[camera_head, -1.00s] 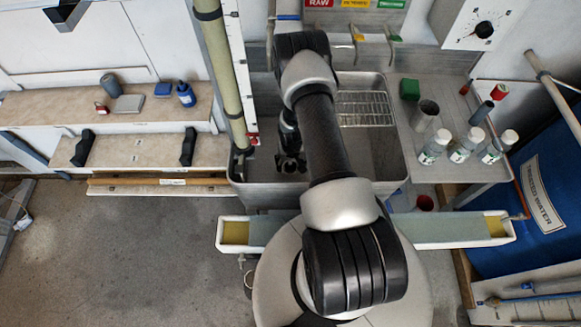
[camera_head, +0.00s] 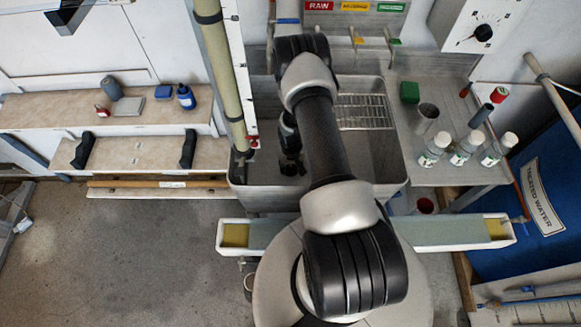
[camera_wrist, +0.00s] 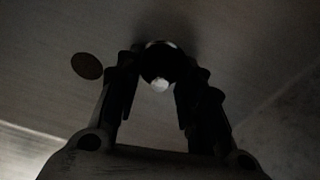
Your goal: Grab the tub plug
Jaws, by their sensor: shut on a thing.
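The tub plug (camera_wrist: 160,60) is a dark round piece with a pale end, seen in the wrist view between my fingertips, against the grey tub floor. My gripper (camera_wrist: 158,78) is shut on it, with one finger on each side. In the head view my gripper (camera_head: 290,166) points down inside the metal tub (camera_head: 250,190), near its left part. The plug cannot be made out in the head view; my gripper and arm cover that spot.
A dark round spot (camera_wrist: 87,66), perhaps a drain hole, lies left of the fingers. A wire rack (camera_head: 364,111) sits at the tub's back right. Several bottles (camera_head: 462,150) stand on the right counter. A tall green tube (camera_head: 219,70) rises at the tub's left edge.

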